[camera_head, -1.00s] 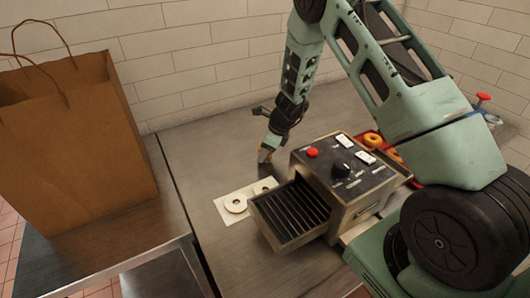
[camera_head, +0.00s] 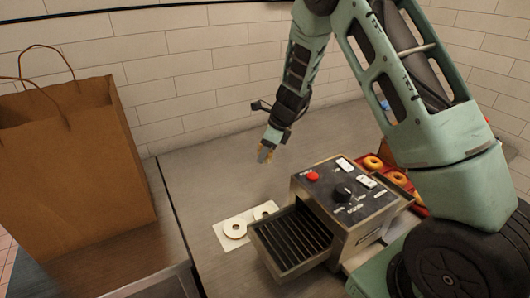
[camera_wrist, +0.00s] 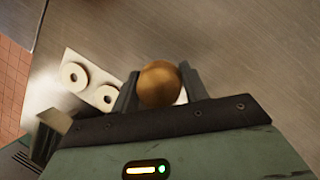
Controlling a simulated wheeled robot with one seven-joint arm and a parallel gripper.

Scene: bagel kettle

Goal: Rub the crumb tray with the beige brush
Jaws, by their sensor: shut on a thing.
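My gripper (camera_head: 265,155) is shut on a rounded golden-tan thing, which I take to be the beige brush (camera_wrist: 159,84). In the wrist view its round top shows between the two fingers, and its lower part is hidden. The gripper is above the metal counter, behind and left of the toaster machine. The crumb tray (camera_head: 290,240), a dark slatted tray with a metal rim, sticks out of the front left of the machine. The brush is apart from the tray.
The toaster machine (camera_head: 350,195) has a red button and black knob. Two pale bagels (camera_head: 235,228) lie on a white sheet left of the tray. A red tray (camera_head: 367,160) of bagels is behind the machine. A paper bag (camera_head: 75,180) stands left. The back counter is clear.

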